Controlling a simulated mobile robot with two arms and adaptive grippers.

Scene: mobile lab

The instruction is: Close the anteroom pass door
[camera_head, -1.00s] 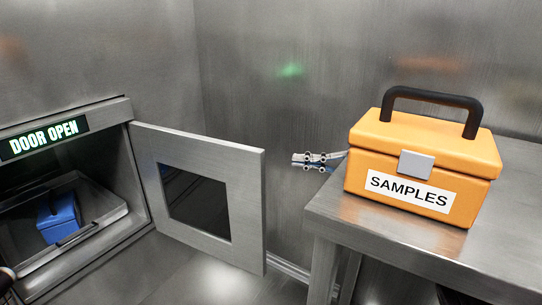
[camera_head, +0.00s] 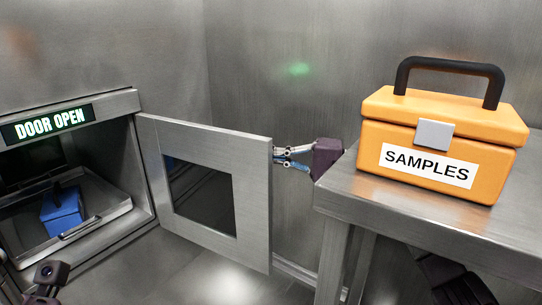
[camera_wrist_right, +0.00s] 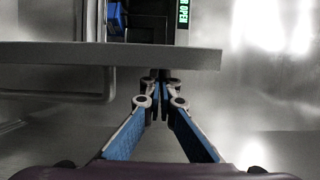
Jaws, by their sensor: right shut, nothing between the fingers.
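The pass door (camera_head: 255,200) is a metal panel with a dark square window. It stands swung out from the right side of the pass-box opening, and the lit sign (camera_head: 45,124) reads DOOR OPEN. My right gripper (camera_head: 276,156) is shut and empty, with its tips at the door's free edge. In the right wrist view the door (camera_wrist_right: 110,56) crosses as a grey bar just ahead of the closed fingers (camera_wrist_right: 157,82). I cannot tell whether they touch it. My left gripper's fingers are not seen; a dark part of mine shows at the lower left.
A blue box (camera_head: 62,213) sits in a tray (camera_head: 110,214) inside the pass box. An orange SAMPLES case (camera_head: 440,140) stands on the metal table (camera_head: 400,205) at the right. The gap between door and table is narrow, with my right wrist in it.

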